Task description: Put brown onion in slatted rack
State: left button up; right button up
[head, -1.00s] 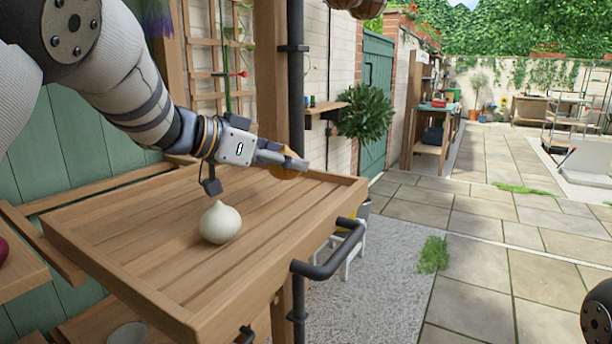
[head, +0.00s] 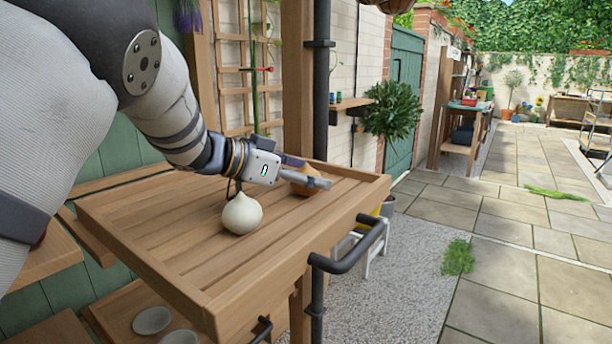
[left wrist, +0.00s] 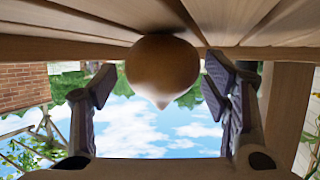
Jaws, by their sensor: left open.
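The slatted rack (head: 160,220) is a wooden tray with raised edges at the centre left of the head view. A white onion (head: 242,214) stands upright on its slats. The brown onion (head: 305,181) rests on the slats toward the far right corner, partly hidden by my left gripper (head: 318,178). In the left wrist view, which is upside down, the brown onion (left wrist: 163,70) sits against the slats between the two open fingers (left wrist: 165,95), with a gap on both sides. My right gripper is not in view.
A black rail (head: 345,250) runs along the rack's right front edge. Pale bowls (head: 152,320) stand on a lower shelf. A wooden post with a black pipe (head: 321,80) rises behind the rack. Paving lies open to the right.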

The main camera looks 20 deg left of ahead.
pick_arm(q)
jog(key=shift+r, duration=0.2)
jog(key=v, duration=1.2)
